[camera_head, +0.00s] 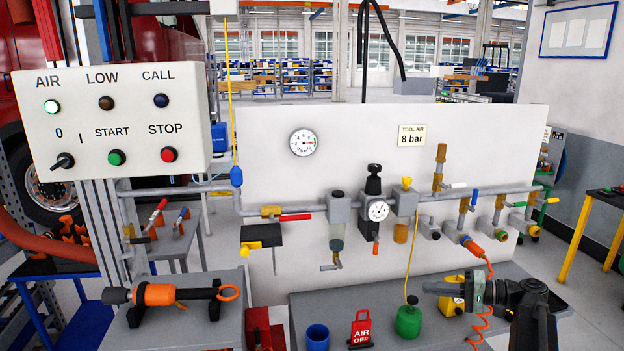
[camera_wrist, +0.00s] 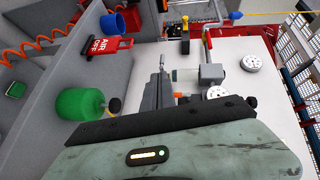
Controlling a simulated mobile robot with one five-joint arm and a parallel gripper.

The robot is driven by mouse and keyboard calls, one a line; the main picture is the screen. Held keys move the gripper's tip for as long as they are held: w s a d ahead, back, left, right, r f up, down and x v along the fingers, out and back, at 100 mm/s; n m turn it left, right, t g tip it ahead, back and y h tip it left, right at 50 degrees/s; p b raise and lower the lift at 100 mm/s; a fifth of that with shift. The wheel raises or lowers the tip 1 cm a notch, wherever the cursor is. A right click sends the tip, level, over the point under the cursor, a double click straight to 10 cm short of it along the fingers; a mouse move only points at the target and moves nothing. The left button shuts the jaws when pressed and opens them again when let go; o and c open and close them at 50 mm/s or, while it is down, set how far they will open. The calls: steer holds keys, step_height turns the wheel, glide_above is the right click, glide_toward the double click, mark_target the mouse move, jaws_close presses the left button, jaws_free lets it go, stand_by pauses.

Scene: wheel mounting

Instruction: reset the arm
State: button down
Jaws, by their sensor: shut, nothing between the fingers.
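My gripper (camera_head: 428,287) is in the lower right of the head view, with dark fingers pointing left. It is above the grey bench top, in front of the air panel. The fingers are together with nothing between them. In the wrist view the narrow fingers (camera_wrist: 161,72) point up the picture, in front of the white panel. My arm comes in from the lower right and hides part of the bench and a yellow item behind it.
A green bottle (camera_head: 409,319), a red AIR OFF tag (camera_head: 361,330) and a blue cup (camera_head: 317,338) stand on the bench. Valves and a regulator (camera_head: 374,196) stick out of the panel (camera_head: 265,220). An orange coiled hose (camera_head: 482,322) hangs close to my gripper.

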steer(key=s+a+f+n+g+h+p, duration=0.1)
steer(key=s+a+f+n+g, duration=0.15)
steer(key=a, duration=0.95)
steer(key=s+a+f+n+g+h+p, duration=0.1)
steer(key=a+f+g, duration=0.15)
steer(key=a, duration=0.85)
steer(key=s+a+f+g+h+p, duration=0.2)
steer(key=s+a+f+h, duration=0.2)
steer(key=s+f+h, duration=0.3)
steer(key=s+d+f+h, duration=0.1)
steer(key=d+f+h, duration=0.3)
steer(key=d, duration=0.6)
steer(key=shift+d+f+t+h+b, duration=0.15)
steer(key=shift+d+t+h+b, duration=0.2)
steer(key=shift+h, duration=0.55)
